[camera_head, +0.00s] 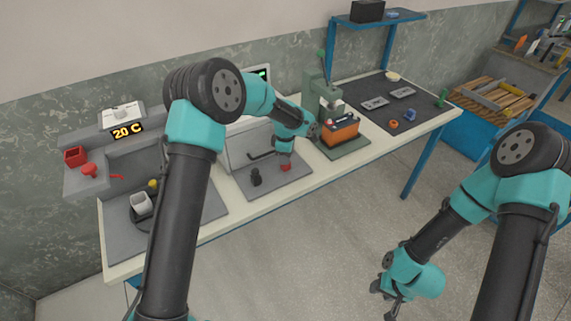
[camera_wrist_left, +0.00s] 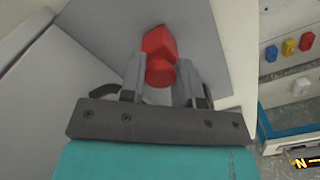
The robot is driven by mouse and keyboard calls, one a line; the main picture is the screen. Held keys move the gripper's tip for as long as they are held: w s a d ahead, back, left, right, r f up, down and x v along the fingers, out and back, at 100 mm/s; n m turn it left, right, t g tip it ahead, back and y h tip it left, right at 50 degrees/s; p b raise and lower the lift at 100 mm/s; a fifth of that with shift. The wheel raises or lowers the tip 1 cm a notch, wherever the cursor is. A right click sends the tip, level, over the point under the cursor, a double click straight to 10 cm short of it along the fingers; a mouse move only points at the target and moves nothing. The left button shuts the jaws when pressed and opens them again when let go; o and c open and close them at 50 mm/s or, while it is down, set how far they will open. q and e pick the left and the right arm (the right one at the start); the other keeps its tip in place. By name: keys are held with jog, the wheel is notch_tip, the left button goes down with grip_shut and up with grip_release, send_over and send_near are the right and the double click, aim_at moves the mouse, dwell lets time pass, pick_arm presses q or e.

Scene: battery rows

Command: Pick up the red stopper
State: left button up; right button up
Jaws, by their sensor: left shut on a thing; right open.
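The red stopper (camera_wrist_left: 160,45) is between the fingers of my left gripper (camera_wrist_left: 160,72) in the left wrist view, and the fingers are shut on it. My right gripper (camera_head: 390,294) is open and empty, low over the floor in front of the bench.
A small black piece (camera_head: 256,177) stands on the grey mat (camera_head: 275,190) left of my left gripper. A green press (camera_head: 318,95) with an orange battery (camera_head: 340,130) is to the right.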

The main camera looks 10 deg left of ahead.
pick_arm(q)
jog(key=shift+r, duration=0.1)
jog(key=shift+r, duration=1.25)
jog(key=s+d+r, duration=0.2)
jog(key=s+d, duration=0.1)
jog(key=s, duration=1.2)
jog(key=shift+s+d+r, duration=0.15)
jog(key=shift+s+d, duration=0.05)
jog(key=shift+s, duration=0.15)
